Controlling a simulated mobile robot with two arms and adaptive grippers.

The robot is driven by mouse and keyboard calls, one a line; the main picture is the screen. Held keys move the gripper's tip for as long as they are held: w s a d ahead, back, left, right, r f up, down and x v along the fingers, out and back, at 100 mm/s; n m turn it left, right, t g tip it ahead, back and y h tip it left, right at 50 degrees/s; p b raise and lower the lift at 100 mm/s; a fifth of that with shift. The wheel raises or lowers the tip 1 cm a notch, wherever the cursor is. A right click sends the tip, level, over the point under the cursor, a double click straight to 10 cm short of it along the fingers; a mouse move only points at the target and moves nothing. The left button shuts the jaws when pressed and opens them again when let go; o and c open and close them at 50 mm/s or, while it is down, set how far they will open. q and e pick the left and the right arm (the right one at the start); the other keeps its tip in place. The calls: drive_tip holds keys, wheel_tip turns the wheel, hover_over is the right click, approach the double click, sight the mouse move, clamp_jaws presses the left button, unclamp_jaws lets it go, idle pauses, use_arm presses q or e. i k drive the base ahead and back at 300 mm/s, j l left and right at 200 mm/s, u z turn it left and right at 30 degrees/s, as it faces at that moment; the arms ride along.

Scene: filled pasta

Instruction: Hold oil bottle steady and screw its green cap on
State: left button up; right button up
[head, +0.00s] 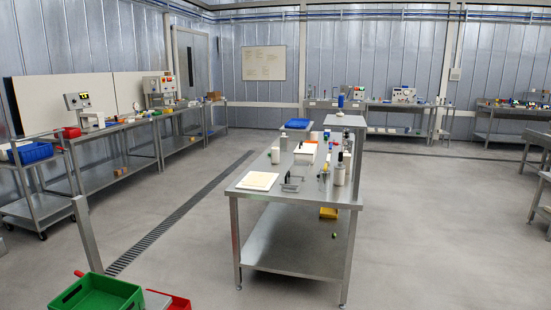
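Neither of my grippers is in view. A steel table (240,189) stands ahead with several small items on it. A white container with a dark top (340,174) stands upright near its right edge. Several narrow upright items stand around it, too small to tell which is the oil bottle. A small green object (333,236) shows low under the tabletop; I cannot tell whether it is the cap or what it rests on.
On the table are a cream board (257,181), a metal bracket (290,187) and a white box (305,149). A yellow bin (328,213) sits underneath. A green crate (97,293) is at the near left. Open floor surrounds the table; benches line the walls.

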sight(274, 150)
drive_tip(key=i, duration=3.35)
drive_tip(key=z, duration=2.95)
drive_tip(key=l+z, duration=0.45)
drive_tip(key=i+l+z, duration=0.2)
drive_tip(key=l+z, duration=0.25)
drive_tip(key=i+l+z, duration=0.15)
drive_tip(key=z, duration=0.3)
drive_tip(key=i+l+z, duration=0.25)
drive_tip(key=z, duration=0.15)
drive_tip(key=i+l+z, duration=0.2)
drive_tip(key=l+z, duration=0.2)
drive_tip(key=i+l+z, duration=0.55)
drive_tip(key=z, duration=0.3)
drive_tip(key=i+z, duration=0.8)
drive_tip(key=k+l, duration=0.05)
drive_tip(key=k, duration=0.05)
